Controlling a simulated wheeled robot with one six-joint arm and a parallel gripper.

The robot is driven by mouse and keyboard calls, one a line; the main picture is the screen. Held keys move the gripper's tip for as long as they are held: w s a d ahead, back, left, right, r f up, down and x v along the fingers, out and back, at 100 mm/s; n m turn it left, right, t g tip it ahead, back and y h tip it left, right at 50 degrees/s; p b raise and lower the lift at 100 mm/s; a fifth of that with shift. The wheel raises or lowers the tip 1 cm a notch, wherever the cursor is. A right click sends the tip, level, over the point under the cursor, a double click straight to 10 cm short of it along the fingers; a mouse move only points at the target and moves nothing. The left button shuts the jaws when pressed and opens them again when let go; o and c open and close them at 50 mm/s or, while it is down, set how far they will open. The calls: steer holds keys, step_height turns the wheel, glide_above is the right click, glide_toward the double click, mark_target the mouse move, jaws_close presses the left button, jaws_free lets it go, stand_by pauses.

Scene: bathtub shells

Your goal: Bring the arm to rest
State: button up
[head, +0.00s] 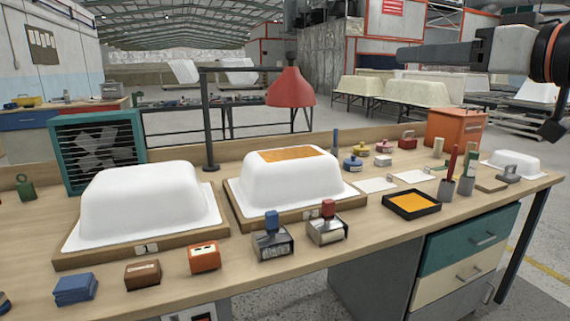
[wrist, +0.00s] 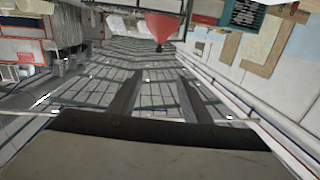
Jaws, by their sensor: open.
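My gripper (head: 402,56) is raised high at the upper right of the head view, pointing left, well above the bench and apart from everything on it. It also shows in the wrist view (wrist: 156,76), where its two dark fingers stand apart with nothing between them. The wrist picture is turned over, with the roof filling its middle. The wooden bench (head: 175,285) lies below with two white tub shells on it. The left shell (head: 145,200) sits on a board. The right shell (head: 290,185) has an orange patch on top.
A red lamp (head: 290,88) stands behind the shells. A teal fan (head: 98,150) stands at left. Stamps, an ink pad (head: 411,205), cups and an orange box (head: 455,128) crowd the bench's right half. The air around my arm looks free.

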step_height(320, 180, down, 24)
steer(key=s+m+g+h, duration=0.1)
steer(key=m+g+h, duration=0.2)
steer(key=g, duration=0.3)
steer(key=s+d+f+g+h, duration=0.1)
steer(key=s+d+f, duration=0.1)
steer(key=f, duration=0.6)
steer(key=s+d+f+m+g+h, duration=0.1)
steer(key=s+d+f+g+h, duration=0.1)
steer(key=f, duration=0.6)
steer(key=s+d+f+m+g+h, duration=0.1)
steer(key=s+f, duration=0.3)
steer(key=f, duration=0.4)
steer(key=shift+s+d+g+h, duration=0.35)
steer(key=shift+d+g+h, duration=0.15)
steer(key=shift+d+h, duration=0.25)
steer(key=shift+c, duration=0.2)
